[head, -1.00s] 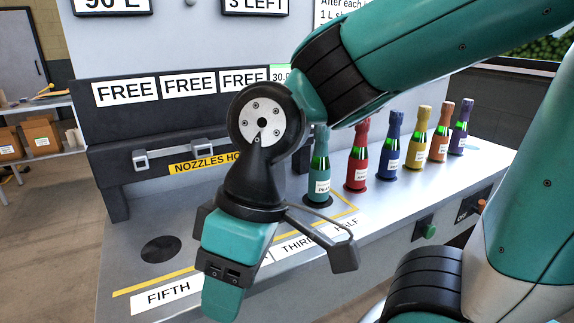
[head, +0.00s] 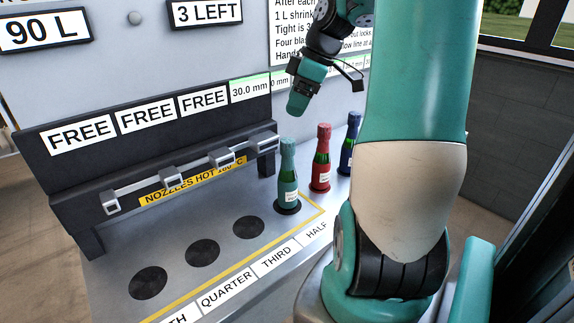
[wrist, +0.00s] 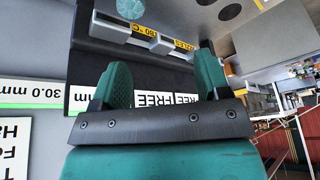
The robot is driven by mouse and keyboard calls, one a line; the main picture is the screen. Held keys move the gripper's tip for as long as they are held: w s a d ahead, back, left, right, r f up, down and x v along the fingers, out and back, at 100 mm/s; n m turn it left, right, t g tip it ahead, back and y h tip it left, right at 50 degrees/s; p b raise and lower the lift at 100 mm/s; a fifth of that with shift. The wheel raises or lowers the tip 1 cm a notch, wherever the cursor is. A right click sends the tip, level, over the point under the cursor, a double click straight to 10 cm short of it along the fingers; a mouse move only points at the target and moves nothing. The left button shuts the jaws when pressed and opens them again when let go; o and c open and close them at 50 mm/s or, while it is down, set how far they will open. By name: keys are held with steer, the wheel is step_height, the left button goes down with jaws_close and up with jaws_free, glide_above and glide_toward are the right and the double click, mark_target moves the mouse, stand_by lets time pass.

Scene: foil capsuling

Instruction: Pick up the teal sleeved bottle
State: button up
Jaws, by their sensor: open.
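The teal sleeved bottle (head: 288,182) stands upright on a dark round pad at the right end of the row of pads in the head view. My gripper (head: 297,108) is above it in that view, close to the back panel, and does not touch it. In the wrist view my gripper (wrist: 163,82) shows two teal fingers spread apart with nothing between them. A teal shape (wrist: 130,8) at the top edge there looks like part of the bottle, but it is cut off.
A red bottle (head: 321,160) and a blue bottle (head: 348,145) stand to the right of the teal one. A nozzle rail (head: 165,180) marked hot runs behind the pads. The pads (head: 203,253) to the left are bare. My arm covers the right side.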

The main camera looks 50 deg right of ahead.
glide_toward(285, 149)
steer(key=f+p, duration=0.1)
steer(key=f, duration=0.1)
steer(key=w+f+p, duration=0.1)
steer(key=f+p, duration=0.1)
steer(key=f, duration=0.1)
steer(key=shift+w+d, duration=0.15)
steer(key=shift+w, duration=0.05)
steer(key=shift+w+p+x, duration=0.25)
steer(key=shift+p+x, duration=0.55)
steer(key=shift+x, duration=0.8)
steer(key=shift+w+p+x, duration=0.2)
steer(key=shift+p+x, duration=0.6)
steer(key=shift+x, duration=0.75)
steer(key=shift+d+r, duration=0.15)
steer(key=shift+d, duration=0.1)
jaws_close()
